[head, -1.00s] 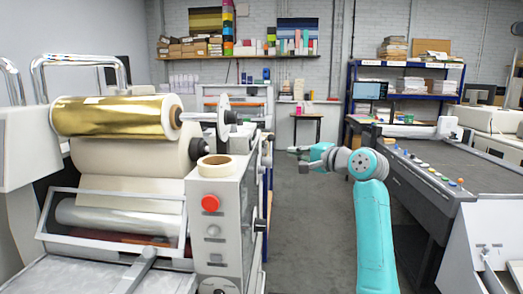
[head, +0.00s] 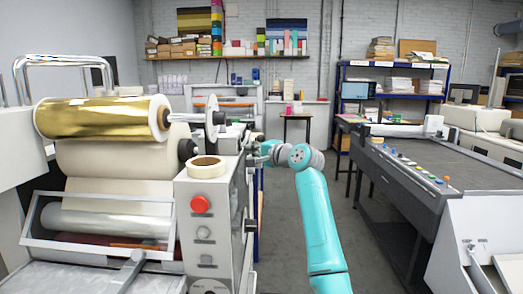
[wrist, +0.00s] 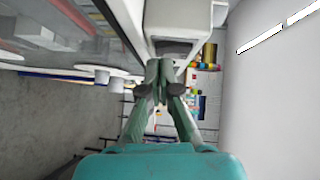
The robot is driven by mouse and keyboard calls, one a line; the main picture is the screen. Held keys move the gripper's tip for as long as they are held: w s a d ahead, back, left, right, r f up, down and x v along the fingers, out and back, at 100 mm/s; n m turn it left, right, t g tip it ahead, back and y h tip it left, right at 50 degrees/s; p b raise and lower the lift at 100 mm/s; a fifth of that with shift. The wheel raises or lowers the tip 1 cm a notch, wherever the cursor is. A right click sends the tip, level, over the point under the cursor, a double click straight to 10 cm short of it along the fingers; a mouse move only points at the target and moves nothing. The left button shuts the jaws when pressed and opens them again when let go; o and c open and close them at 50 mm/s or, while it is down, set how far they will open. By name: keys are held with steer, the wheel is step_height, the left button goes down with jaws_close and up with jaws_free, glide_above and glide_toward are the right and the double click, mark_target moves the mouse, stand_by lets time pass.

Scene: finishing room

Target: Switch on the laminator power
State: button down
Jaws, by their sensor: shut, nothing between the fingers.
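The laminator (head: 212,226) stands at the left, with a gold foil roll (head: 100,118) on top. Its upright control panel bears a red round button (head: 200,204), a grey knob (head: 203,233) below it and a dark control (head: 206,259) lower down. I cannot tell which is the power switch. My gripper (head: 259,150) is beyond the panel's right edge, near the machine's side, and shows small there. In the wrist view my gripper (wrist: 158,66) is shut and empty, its fingertips by a pale housing with a dark opening (wrist: 176,48); contact cannot be told.
A roll of tape (head: 206,167) lies on top of the panel. A long dark table with coloured buttons (head: 425,176) stands at the right. Between it and the laminator is open grey floor (head: 277,220). Shelves and a small table (head: 297,118) stand at the back.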

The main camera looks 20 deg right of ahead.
steer(key=shift+a, duration=0.3)
steer(key=shift+w+a+f, duration=0.1)
steer(key=shift+a, duration=0.1)
stand_by(0.3)
